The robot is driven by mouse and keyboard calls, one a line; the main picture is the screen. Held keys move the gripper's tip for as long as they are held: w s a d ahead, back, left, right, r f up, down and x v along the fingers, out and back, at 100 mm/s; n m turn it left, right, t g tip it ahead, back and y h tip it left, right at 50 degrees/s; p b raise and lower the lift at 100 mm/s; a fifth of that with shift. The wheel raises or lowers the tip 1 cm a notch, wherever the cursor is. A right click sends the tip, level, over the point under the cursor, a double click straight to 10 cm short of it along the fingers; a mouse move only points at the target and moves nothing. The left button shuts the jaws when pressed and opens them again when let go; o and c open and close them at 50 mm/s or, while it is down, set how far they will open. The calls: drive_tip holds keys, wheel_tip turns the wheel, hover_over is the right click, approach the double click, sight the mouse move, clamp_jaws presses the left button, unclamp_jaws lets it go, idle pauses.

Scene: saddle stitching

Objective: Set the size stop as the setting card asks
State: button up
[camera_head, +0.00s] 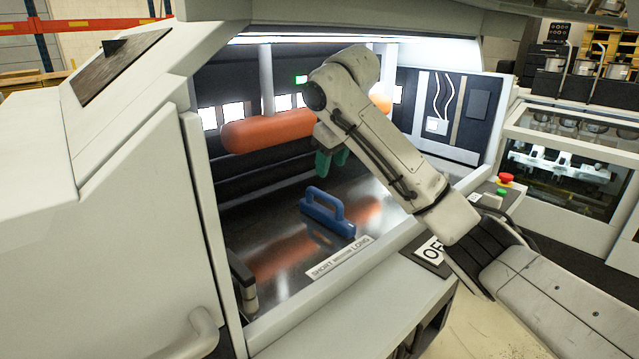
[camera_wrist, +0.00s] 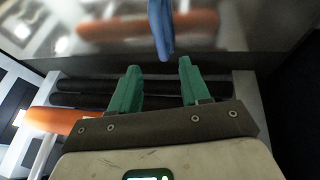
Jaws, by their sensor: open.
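The blue size stop (camera_head: 322,211), a block with a raised handle, stands on the shiny metal bed inside the machine. A label strip (camera_head: 340,258) reading SHORT, MEDIUM and LONG runs along the bed's front edge; the stop stands behind its right half. My gripper (camera_head: 331,162) hangs above and behind the stop, apart from it. In the wrist view its green fingers (camera_wrist: 158,68) are spread and empty, and the blue stop (camera_wrist: 161,30) lies beyond the tips.
An orange roller (camera_head: 262,131) on posts crosses above the bed at the left and behind. The machine's frame surrounds the opening. A red button (camera_head: 505,179) and a green button sit on the right ledge. The bed left of the stop is clear.

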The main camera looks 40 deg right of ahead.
sight(324, 193)
drive_tip(key=p+x, duration=0.1)
drive_tip(key=x, duration=0.9)
drive_tip(key=shift+f, duration=0.2)
clamp_jaws()
idle(0.4)
